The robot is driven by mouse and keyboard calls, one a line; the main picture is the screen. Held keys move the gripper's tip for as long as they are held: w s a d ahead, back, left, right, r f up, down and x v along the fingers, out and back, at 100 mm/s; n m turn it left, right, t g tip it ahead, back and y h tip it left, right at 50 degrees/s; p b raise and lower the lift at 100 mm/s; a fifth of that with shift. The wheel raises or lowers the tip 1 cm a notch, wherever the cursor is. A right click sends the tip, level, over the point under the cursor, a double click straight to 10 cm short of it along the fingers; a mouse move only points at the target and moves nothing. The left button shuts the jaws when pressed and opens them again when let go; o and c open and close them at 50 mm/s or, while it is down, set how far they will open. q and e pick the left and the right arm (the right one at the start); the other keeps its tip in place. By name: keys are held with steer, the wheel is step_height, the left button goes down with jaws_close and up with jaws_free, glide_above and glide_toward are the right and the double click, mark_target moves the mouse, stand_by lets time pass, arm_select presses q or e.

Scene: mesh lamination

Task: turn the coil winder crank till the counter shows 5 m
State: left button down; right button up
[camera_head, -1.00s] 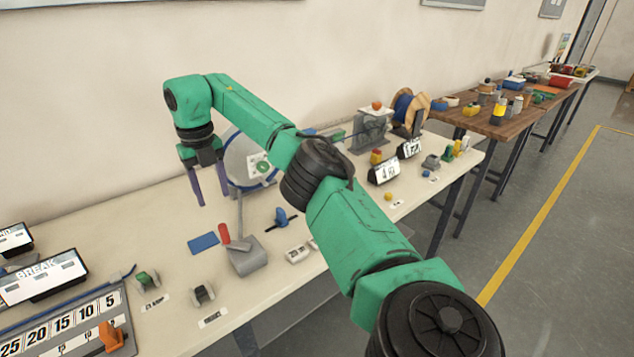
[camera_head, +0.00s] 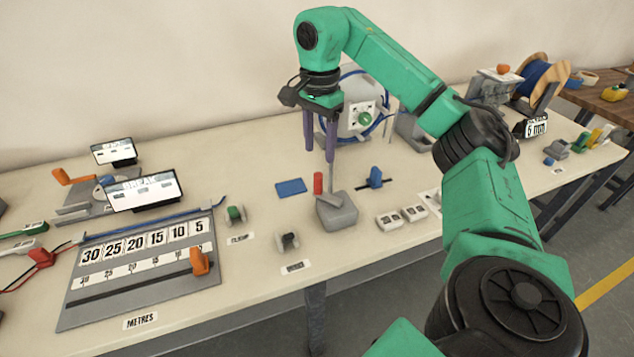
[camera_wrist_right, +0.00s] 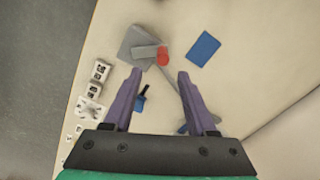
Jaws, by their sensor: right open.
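The coil winder is a pale upright disc (camera_head: 349,124) with a blue coil around it and a green knob at its centre. A grey block (camera_head: 337,212) with a grey arm and an upright red handle (camera_head: 318,183), seemingly the crank, stands in front of it. My right gripper (camera_head: 320,154) is open and empty, its purple fingers pointing down above and behind the red handle. In the right wrist view the handle (camera_wrist_right: 162,56) lies beyond the open fingers (camera_wrist_right: 160,76), not between them. A small display (camera_head: 536,128) is partly hidden by my arm; its reading is unclear. My left gripper is out of view.
A blue pad (camera_head: 291,187) and a blue clamp-like part (camera_head: 375,177) lie beside the block. A metre scale board (camera_head: 140,285) with an orange slider is at front left, with a BREAK sign (camera_head: 145,190) behind. The bench around the blue pad is mostly clear.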

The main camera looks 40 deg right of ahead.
mark_target(318, 171)
steer(key=f, duration=0.9)
steer(key=shift+w+d+f+p, duration=0.1)
steer(key=shift+w+f+p, duration=0.1)
steer(key=shift+f+p, duration=0.2)
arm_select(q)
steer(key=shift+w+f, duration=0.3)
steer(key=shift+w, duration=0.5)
arm_select(e)
steer(key=shift+w+f, duration=0.1)
steer(key=shift+f, duration=0.2)
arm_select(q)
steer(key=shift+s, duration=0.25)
arm_select(e)
jaws_close()
